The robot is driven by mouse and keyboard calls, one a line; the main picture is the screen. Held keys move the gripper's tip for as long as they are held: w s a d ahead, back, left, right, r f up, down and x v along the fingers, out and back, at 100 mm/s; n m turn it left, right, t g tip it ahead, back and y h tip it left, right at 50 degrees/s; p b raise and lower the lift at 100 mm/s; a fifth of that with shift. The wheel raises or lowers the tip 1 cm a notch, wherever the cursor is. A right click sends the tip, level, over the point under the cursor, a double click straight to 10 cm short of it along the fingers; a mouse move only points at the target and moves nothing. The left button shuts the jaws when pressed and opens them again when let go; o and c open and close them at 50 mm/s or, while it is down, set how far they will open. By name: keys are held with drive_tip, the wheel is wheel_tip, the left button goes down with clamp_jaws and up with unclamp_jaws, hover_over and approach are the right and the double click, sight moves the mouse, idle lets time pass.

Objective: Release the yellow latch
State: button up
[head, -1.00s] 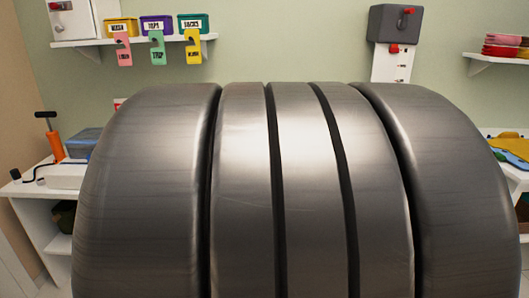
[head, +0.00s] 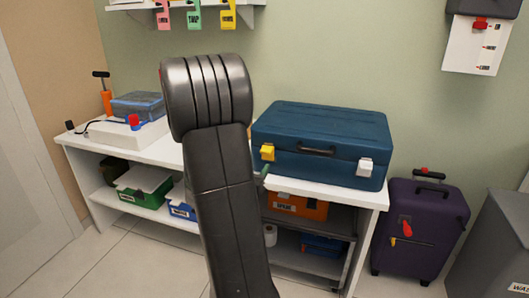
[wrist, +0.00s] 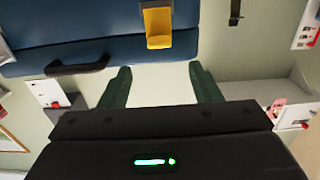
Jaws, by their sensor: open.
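A blue case (head: 325,140) lies closed on the white bench, with a dark handle (head: 317,150) on its front. The yellow latch (head: 267,152) is at the left of that front, and a white latch (head: 365,168) is at the right. In the wrist view the yellow latch (wrist: 158,26) is at the top middle, on the edge of the blue case (wrist: 100,25). My gripper (wrist: 161,70) is open and empty, its two green fingers apart and not touching the latch. In the head view my arm hides most of the gripper; a green fingertip shows just below the latch.
The white bench (head: 375,200) has lower shelves with a green bin (head: 145,187) and an orange box (head: 295,206). A purple suitcase (head: 425,220) stands on the floor at the right.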

sight(265, 153)
drive_tip(key=x, duration=1.2)
drive_tip(key=shift+f+b, duration=0.1)
drive_tip(key=shift+b, duration=0.25)
drive_tip(key=c, duration=0.9)
drive_tip(key=shift+o, duration=0.2)
drive_tip(key=shift+s, duration=0.1)
